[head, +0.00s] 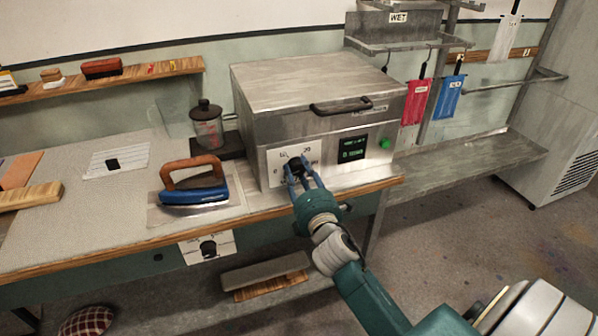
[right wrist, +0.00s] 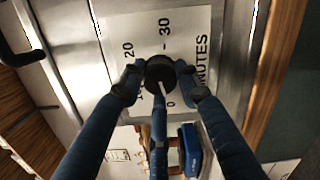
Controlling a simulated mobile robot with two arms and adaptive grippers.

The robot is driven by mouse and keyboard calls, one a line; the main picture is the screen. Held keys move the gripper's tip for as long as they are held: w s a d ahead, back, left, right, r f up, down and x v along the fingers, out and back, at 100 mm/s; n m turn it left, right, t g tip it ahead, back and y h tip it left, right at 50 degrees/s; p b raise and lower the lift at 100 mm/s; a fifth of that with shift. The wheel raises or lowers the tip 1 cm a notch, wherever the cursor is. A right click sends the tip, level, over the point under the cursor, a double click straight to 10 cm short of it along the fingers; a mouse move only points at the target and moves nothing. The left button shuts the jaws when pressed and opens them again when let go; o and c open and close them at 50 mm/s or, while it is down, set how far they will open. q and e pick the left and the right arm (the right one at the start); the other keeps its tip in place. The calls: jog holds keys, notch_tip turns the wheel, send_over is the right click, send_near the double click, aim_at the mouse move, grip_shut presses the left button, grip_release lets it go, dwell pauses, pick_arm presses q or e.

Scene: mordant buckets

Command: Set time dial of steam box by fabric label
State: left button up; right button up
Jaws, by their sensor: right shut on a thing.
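The steam box (head: 318,85) is a grey metal box with a closed lid on the bench. Its black time dial (head: 294,164) sits on a white scale plate at the front left. In the right wrist view the dial (right wrist: 160,70) is ringed by 0, 20, 30 and "MINUTES"; a finger partly covers another number. Its white pointer line is directed near the 0. My right gripper (head: 298,172) has its blue fingers closed around the dial. A red fabric tag (head: 415,102) and a blue one (head: 449,98) hang right of the box; their print is too small to read.
A blue iron (head: 194,186) stands left of the box, near a lidded jar (head: 207,125). A metal rack (head: 395,45) stands behind.

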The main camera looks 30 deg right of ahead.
jog(key=m+p, duration=0.1)
jog(key=m, duration=0.2)
jog(key=m+p, duration=0.2)
jog(key=m, duration=0.1)
jog(key=shift+r+m+g+y+p, duration=0.15)
jog(key=shift+m+g+y+p, duration=0.15)
jog(key=shift+m, duration=0.1)
jog(key=m+p, duration=0.2)
jog(key=m, duration=0.1)
jog(key=shift+m, duration=0.4)
jog(key=shift+d+m+y+p, duration=0.1)
jog(key=shift+m+y+p, duration=0.35)
jog(key=shift+m, duration=0.75)
jog(key=o, duration=1.1)
jog(key=shift+o, duration=0.2)
jog(key=f+v, duration=0.1)
jog(key=v, duration=1.1)
jog(key=shift+r, duration=0.4)
